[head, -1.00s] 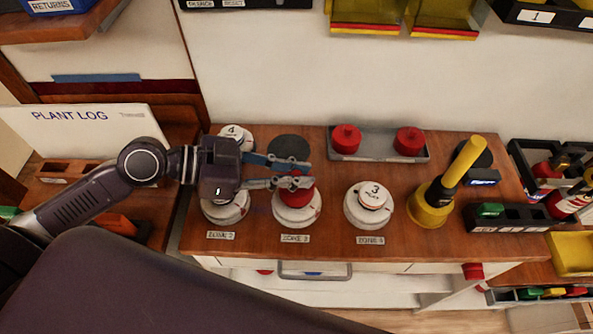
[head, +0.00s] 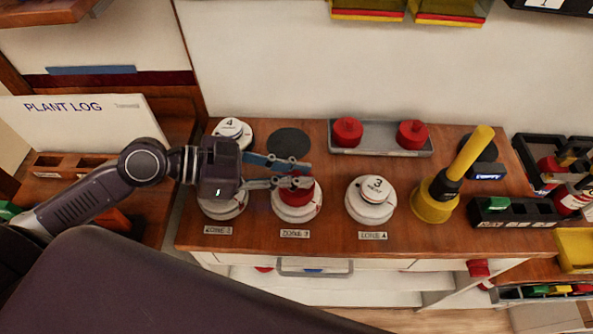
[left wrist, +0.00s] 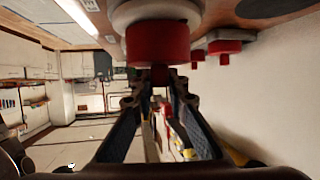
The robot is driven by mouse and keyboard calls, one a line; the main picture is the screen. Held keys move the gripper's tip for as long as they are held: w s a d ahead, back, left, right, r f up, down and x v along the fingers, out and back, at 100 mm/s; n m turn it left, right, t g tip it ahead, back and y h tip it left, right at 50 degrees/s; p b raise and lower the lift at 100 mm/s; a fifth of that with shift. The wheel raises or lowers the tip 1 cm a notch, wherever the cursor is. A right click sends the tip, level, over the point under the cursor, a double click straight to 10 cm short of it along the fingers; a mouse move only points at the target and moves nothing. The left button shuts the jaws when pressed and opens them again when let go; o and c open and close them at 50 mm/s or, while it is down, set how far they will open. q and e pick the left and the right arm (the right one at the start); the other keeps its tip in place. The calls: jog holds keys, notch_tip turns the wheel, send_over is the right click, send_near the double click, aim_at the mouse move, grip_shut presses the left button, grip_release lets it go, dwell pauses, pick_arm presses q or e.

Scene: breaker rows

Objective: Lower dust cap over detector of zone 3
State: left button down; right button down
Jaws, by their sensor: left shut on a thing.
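A red dust cap (head: 298,192) is at the white detector (head: 297,213) behind the middle label, which seems to read ZONE 3. My left gripper (head: 302,175) comes in from the left and is shut on the cap's knob, fingers level. The left wrist view, upside down, shows the knob between the fingertips (left wrist: 160,82) and the red cap (left wrist: 158,43) against the white detector (left wrist: 155,12). The cap looks upright and centred; I cannot tell whether it is fully seated. The fingers partly hide it in the head view. My right gripper is not in view.
A detector (head: 222,207) stands left, partly under my gripper, and another with a disc marked 3 (head: 370,203) stands right. Two more red caps sit on a grey tray (head: 380,149) behind. A yellow tool (head: 433,203) stands further right. A dark round pad (head: 289,142) lies behind the gripper.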

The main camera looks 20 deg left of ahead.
pick_arm(q)
jog(key=c, duration=1.8)
grip_release()
jog(key=shift+a, duration=0.1)
jog(key=shift+v, duration=5.9)
jog(key=shift+s, duration=0.15)
